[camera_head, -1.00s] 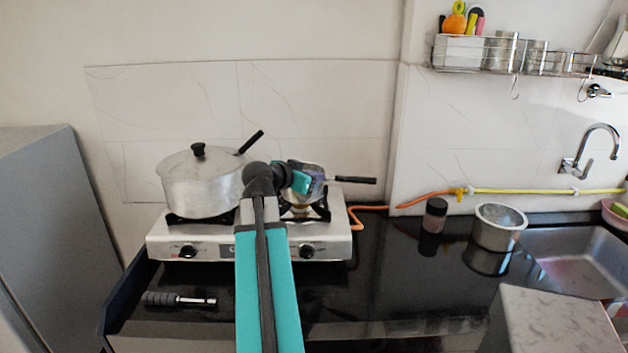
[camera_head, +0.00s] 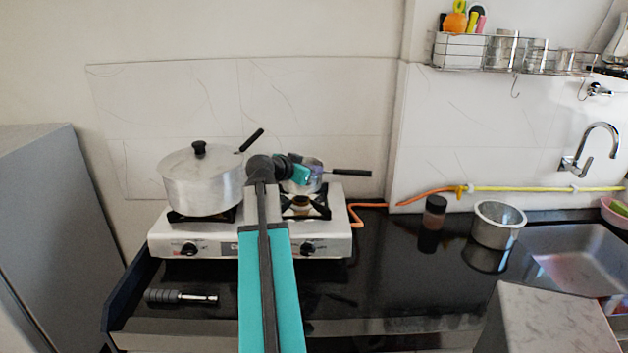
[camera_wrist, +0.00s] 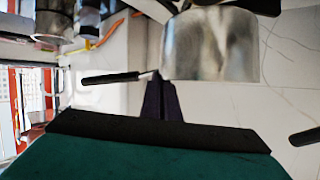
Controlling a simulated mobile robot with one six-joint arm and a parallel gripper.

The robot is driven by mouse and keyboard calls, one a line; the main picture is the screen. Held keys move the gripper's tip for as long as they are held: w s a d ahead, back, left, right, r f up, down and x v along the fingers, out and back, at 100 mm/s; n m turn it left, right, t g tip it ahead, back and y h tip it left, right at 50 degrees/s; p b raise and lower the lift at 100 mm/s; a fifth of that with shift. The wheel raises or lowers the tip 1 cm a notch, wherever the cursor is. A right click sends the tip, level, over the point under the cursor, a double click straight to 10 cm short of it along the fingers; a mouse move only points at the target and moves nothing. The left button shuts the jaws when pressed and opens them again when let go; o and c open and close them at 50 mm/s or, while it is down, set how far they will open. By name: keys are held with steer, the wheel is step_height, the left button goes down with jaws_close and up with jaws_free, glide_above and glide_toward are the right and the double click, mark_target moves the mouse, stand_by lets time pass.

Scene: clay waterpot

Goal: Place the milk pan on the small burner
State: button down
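The milk pan (camera_head: 316,182) is a small metal pan with a black handle (camera_head: 350,172) pointing right. It is behind the joint of my arm and partly hidden by my gripper (camera_head: 303,175). Its wall (camera_wrist: 215,45) shows upside down in the wrist view, with its handle (camera_wrist: 110,77) to the left. My gripper's dark fingers (camera_wrist: 158,80) look closed on the pan's rim near the handle. The pan appears raised over the rear of the right, small burner (camera_head: 322,209), whose black grate shows below it.
A dark-lidded jar (camera_head: 434,212) and an open metal pot (camera_head: 497,225) stand farther right. The wall is close behind.

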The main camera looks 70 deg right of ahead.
steer(key=shift+f+p, duration=0.5)
steer(key=shift+f, duration=1.05)
steer(key=shift+f, duration=0.15)
steer(key=c, duration=2)
jaws_free()
steer(key=b+v, duration=0.3)
steer(key=v, duration=0.9)
